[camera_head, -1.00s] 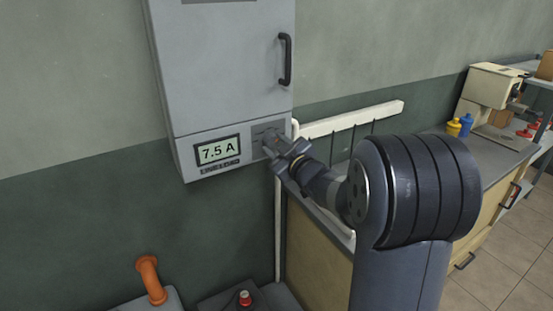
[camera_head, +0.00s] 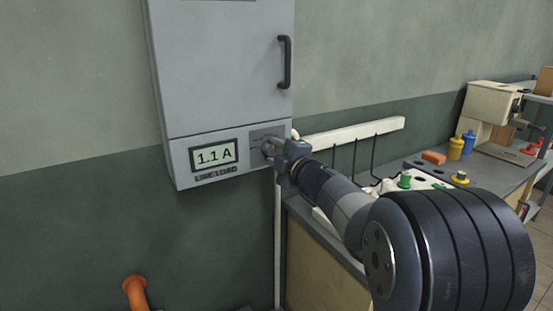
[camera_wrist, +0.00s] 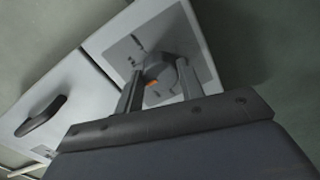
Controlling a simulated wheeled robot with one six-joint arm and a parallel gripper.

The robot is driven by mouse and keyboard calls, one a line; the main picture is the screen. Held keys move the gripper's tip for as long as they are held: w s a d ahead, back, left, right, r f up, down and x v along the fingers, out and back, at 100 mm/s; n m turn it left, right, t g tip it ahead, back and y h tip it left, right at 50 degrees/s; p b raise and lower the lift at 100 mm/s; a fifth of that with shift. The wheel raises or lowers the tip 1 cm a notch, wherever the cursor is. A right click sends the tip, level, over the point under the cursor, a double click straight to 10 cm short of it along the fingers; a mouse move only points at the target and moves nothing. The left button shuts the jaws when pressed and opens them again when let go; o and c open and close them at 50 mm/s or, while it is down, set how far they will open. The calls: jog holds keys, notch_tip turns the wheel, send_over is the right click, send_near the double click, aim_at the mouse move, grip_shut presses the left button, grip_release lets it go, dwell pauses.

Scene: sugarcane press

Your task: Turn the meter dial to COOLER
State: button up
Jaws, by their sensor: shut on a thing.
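The meter is a grey wall cabinet (camera_head: 222,75) with a small display (camera_head: 214,155) at its lower part, which reads 1.1 A above a LINE LOAD label. The dial (camera_wrist: 160,72) is a dark round knob with an orange mark, on a grey plate right of the display. My gripper (camera_head: 270,149) is at the dial, its fingers shut on it; the wrist view shows one finger on each side of the knob. The gripper hides most of the dial in the head view. The markings on the plate are too small to read.
A black door handle (camera_head: 285,60) stands out above the dial. At right, a counter holds a white panel with a green knob (camera_head: 405,179), an orange block (camera_head: 433,157), yellow and blue bottles (camera_head: 455,147) and a beige machine (camera_head: 493,110). An orange pipe (camera_head: 135,292) rises at lower left.

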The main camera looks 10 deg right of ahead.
jog(key=shift+n, duration=0.4)
jog(key=o, duration=1)
jog(key=shift+s, duration=0.1)
jog(key=v, duration=1)
jog(key=shift+s+d, duration=0.1)
jog(key=shift+s, duration=0.25)
jog(key=shift+w, duration=0.15)
jog(key=x, duration=1)
jog(key=shift+w, duration=0.3)
